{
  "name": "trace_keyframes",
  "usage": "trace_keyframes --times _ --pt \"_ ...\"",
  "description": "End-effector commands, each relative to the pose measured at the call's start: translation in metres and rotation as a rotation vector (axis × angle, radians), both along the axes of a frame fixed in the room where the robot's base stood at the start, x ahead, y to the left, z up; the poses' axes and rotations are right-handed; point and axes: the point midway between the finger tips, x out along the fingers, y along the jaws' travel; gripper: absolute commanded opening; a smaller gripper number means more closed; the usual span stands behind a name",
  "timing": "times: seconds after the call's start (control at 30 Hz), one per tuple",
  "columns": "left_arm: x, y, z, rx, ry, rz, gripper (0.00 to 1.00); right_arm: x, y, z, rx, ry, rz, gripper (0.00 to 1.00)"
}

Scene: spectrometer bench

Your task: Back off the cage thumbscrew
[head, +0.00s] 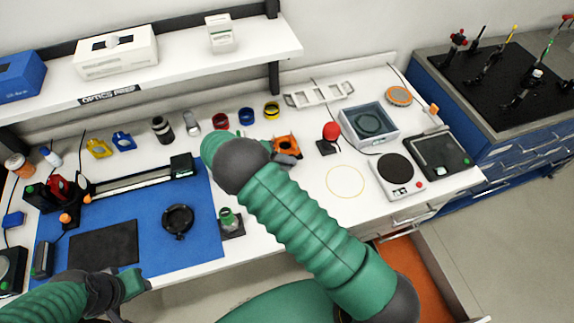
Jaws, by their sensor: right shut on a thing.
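An orange part (287,142) stands near the middle of the white bench; I take it as the cage piece. My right gripper (286,157) reaches it from the left front and is shut on it or on a small part of it. My own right forearm and wrist cover much of this spot, and I cannot make out the thumbscrew itself. My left gripper (136,300) is at the lower left, in front of the blue mat, with its fingers apart and nothing seen between them.
A red knob (331,131) stands right of the orange part. Coloured rings (246,116) sit behind. An open orange drawer (410,265) juts out below the bench.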

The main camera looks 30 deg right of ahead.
Motion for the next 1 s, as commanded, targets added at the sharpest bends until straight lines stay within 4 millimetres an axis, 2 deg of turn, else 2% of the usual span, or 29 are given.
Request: trace_keyframes --times 0.47,0.5,0.67,1.0 --pt "0.0000 0.0000 -0.0033 0.000 0.000 0.000 0.36 -0.0017 0.0032 -0.0034 -0.009 0.009 0.000 0.00" --pt "0.0000 0.0000 -0.0033 0.000 0.000 0.000 0.36 -0.0017 0.0032 -0.0036 -0.009 0.009 0.000 0.16" --pt "-0.0001 0.0000 -0.0033 0.000 0.000 0.000 0.36 -0.0014 0.0025 -0.0031 -0.010 0.008 -0.001 0.37" --pt "0.0000 0.0000 -0.0034 0.000 0.000 0.000 0.36 -0.0002 0.0018 -0.0021 -0.013 0.007 0.000 0.37"
